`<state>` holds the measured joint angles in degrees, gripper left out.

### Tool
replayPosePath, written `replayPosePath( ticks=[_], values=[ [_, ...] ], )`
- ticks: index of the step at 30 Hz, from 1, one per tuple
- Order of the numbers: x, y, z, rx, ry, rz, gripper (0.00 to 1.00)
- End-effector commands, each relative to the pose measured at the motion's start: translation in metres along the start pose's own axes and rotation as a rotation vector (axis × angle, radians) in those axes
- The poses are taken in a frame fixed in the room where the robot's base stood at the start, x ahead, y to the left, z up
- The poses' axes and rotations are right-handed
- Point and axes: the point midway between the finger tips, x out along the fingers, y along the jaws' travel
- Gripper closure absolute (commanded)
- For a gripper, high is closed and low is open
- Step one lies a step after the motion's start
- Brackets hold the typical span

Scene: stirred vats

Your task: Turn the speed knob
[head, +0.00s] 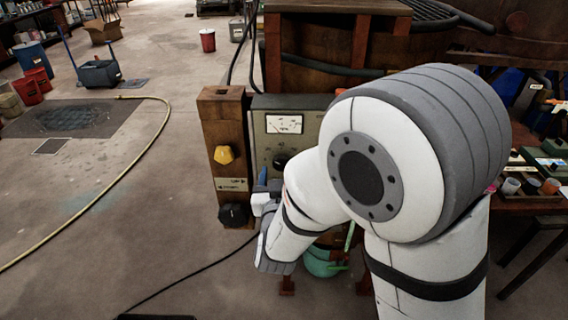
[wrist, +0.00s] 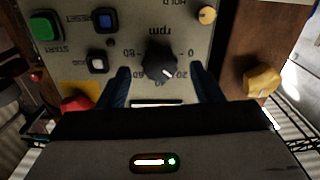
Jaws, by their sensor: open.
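The speed knob (wrist: 158,66) is a dark round knob under an upside-down "rpm" label in the wrist view. A white mark on it points to the lower right, toward the 20 side of its scale. The knob also shows on the panel in the head view (head: 281,161). My gripper (wrist: 162,84) is open, with one dark finger on each side of the knob. I cannot tell whether either finger touches it. In the head view my gripper (head: 266,196) is at the panel's lower left, partly hidden by my arm.
The grey panel (wrist: 180,22) carries a green START button (wrist: 43,27), a blue RESET button (wrist: 105,20) and a small orange HOLD light (wrist: 207,14). A yellow knob (wrist: 262,81) sits on the wooden post (head: 222,110) beside it. A hose (head: 110,193) lies on open floor.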

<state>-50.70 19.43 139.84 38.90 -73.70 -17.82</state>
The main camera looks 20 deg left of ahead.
Motion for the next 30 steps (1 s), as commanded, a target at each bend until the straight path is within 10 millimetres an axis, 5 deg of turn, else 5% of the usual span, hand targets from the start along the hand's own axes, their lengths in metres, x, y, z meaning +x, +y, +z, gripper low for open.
replayPosePath(
  ticks=[6,16,30],
  values=[
    [0.025,0.001,0.0,0.0,-0.002,0.002,0.41],
    [0.029,0.001,0.001,0.0,-0.001,0.001,0.41],
    [0.029,0.001,0.001,0.0,-0.002,0.002,0.79]
  ],
)
